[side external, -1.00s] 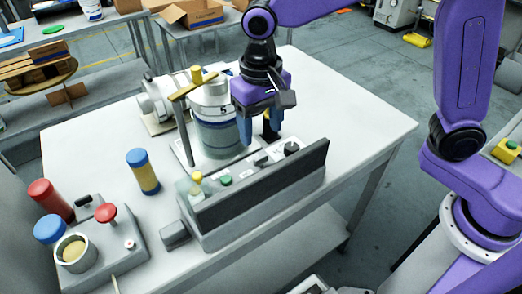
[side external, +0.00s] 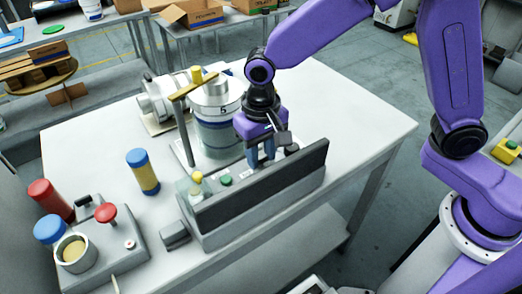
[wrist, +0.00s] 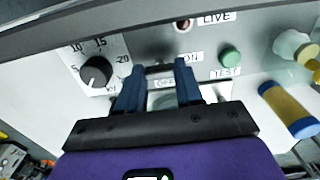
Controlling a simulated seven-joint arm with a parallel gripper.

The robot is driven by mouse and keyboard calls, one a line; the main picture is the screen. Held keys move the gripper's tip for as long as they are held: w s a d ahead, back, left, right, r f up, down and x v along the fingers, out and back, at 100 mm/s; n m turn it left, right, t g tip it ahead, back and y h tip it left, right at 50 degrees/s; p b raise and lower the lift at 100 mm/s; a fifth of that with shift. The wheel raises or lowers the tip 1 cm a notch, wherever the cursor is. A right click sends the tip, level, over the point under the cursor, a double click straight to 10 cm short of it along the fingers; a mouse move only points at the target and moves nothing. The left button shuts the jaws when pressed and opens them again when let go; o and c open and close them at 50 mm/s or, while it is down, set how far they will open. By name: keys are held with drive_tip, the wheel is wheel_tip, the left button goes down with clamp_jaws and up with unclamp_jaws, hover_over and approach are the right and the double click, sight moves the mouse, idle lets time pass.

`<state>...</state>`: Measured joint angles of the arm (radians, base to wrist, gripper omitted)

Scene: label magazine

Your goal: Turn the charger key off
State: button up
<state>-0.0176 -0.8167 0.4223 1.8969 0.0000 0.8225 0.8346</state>
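The charger console (side external: 250,205) is a long grey box with a dark upright back panel, standing on the white table. In the wrist view, its sloping face (wrist: 225,72) carries ON and OFF labels close to my fingertips. My gripper (side external: 262,158) is down at the console, and its two blue fingers (wrist: 158,78) are apart in the wrist view. A small dark bar, which looks like the key (wrist: 158,69), shows between the fingertips beside the OFF label. Whether the fingers touch it, and its exact angle, I cannot tell. The fingers hide part of the switch area.
A black dial (wrist: 95,71) with numbers is left of the fingers; a green TEST button (wrist: 230,57) and red LIVE lamp (wrist: 183,24) are to the right and above. A glass tank (side external: 217,125) stands close to my gripper. A blue-yellow cylinder (side external: 143,171) stands left.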

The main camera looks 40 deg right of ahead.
drive_tip(key=shift+c, duration=0.7)
drive_tip(key=shift+n, duration=0.3)
drive_tip(key=n, duration=0.3)
drive_tip(key=shift+n, duration=0.3)
drive_tip(key=n, duration=0.4)
drive_tip(key=shift+n, duration=0.3)
drive_tip(key=n, duration=0.9)
drive_tip(key=shift+r, duration=0.1)
drive_tip(key=o, duration=1.1)
drive_tip(key=shift+c, duration=0.2)
